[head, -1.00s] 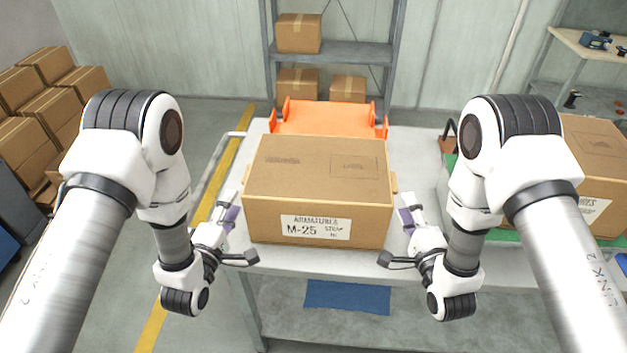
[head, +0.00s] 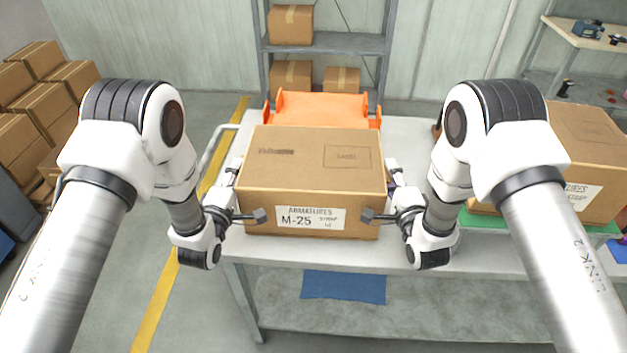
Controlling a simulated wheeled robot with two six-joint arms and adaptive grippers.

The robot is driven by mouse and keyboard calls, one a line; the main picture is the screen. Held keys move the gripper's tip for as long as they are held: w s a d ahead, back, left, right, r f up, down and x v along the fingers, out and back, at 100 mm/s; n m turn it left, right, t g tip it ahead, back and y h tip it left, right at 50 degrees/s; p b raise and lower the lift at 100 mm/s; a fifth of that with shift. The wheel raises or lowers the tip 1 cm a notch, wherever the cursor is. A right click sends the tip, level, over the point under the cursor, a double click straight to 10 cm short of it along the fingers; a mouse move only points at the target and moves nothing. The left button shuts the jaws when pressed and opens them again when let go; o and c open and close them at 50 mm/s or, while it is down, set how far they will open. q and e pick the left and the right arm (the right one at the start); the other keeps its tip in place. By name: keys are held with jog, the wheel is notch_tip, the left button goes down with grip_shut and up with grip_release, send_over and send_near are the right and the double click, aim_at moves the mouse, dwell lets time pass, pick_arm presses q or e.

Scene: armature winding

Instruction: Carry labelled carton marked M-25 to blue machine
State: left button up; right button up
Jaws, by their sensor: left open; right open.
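The carton marked M-25 (head: 312,198) is brown cardboard with a white label on its front face. It sits upright near the front of the grey table (head: 412,150). My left gripper (head: 246,200) is open at the carton's left side, with one finger in front of the front face. My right gripper (head: 383,202) is open at the right side, also with a finger across the front corner. The far fingers are partly hidden, and I cannot tell whether they touch the carton.
An orange tray (head: 322,106) lies behind the carton on the table. Another labelled carton (head: 585,165) stands on a green surface (head: 480,222) at the right. A shelf (head: 345,45) with cartons is at the back. Stacked cartons (head: 25,130) stand at the left.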

pick_arm(q)
jog(key=shift+s, duration=0.1)
jog(key=shift+c, duration=1)
pick_arm(e)
jog(key=shift+s, duration=0.1)
jog(key=shift+c, duration=1)
pick_arm(q)
grip_shut()
pick_arm(e)
grip_shut()
pick_arm(q)
jog(key=shift+r, duration=0.15)
pick_arm(e)
jog(key=shift+r, duration=0.15)
